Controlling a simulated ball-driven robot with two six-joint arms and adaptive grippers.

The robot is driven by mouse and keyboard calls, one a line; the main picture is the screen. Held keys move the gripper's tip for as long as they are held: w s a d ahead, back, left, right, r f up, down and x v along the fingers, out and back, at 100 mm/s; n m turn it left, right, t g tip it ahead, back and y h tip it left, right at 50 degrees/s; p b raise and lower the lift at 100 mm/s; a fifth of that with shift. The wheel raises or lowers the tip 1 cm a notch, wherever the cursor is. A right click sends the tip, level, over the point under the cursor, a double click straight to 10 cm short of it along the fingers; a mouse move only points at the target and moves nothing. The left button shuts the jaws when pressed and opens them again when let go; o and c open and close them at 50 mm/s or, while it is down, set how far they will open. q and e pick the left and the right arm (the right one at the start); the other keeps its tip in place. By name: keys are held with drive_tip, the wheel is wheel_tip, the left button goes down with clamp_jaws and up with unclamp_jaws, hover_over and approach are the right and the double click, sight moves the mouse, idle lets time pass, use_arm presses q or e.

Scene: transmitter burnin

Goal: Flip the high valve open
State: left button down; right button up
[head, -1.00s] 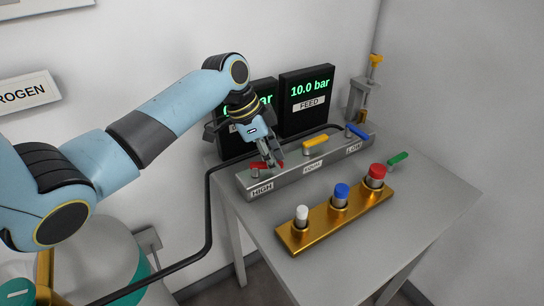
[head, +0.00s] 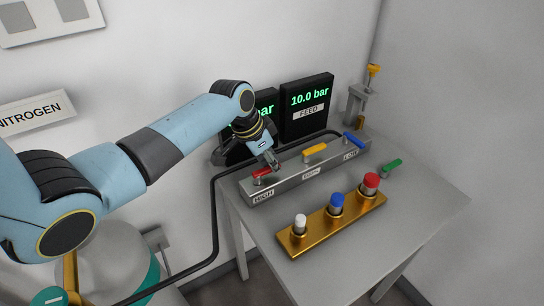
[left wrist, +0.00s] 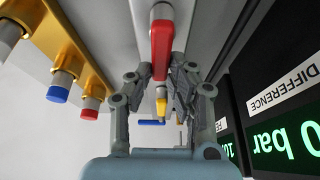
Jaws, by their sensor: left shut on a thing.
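The high valve's red handle (head: 262,172) is at the left end of the grey manifold block (head: 290,183), above the label HIGH. It lies roughly along the block. My left gripper (head: 272,165) reaches down from behind and is shut on the handle's inner end. In the left wrist view the red handle (left wrist: 161,45) runs between the fingers of my left gripper (left wrist: 160,76). The yellow handle (head: 315,150) lies along the block's middle, and the blue handle (head: 354,140) is angled across its right end. My right gripper is out of view.
A gold stand (head: 330,227) with white, blue and red-capped parts stands in front of the block. A green handle (head: 391,168) is at the right. Display panels, including FEED at 10.0 bar (head: 307,107), stand behind. A black hose (head: 214,215) passes at the left.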

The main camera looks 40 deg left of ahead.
sight(254, 173)
use_arm(q)
drive_tip(key=shift+w+a+n, duration=0.1)
drive_tip(key=shift+n, duration=0.2)
drive_tip(key=c, duration=1.2)
unclamp_jaws()
drive_tip(key=shift+c, duration=0.2)
drive_tip(key=shift+r, duration=0.1)
drive_tip(key=v, duration=1.2)
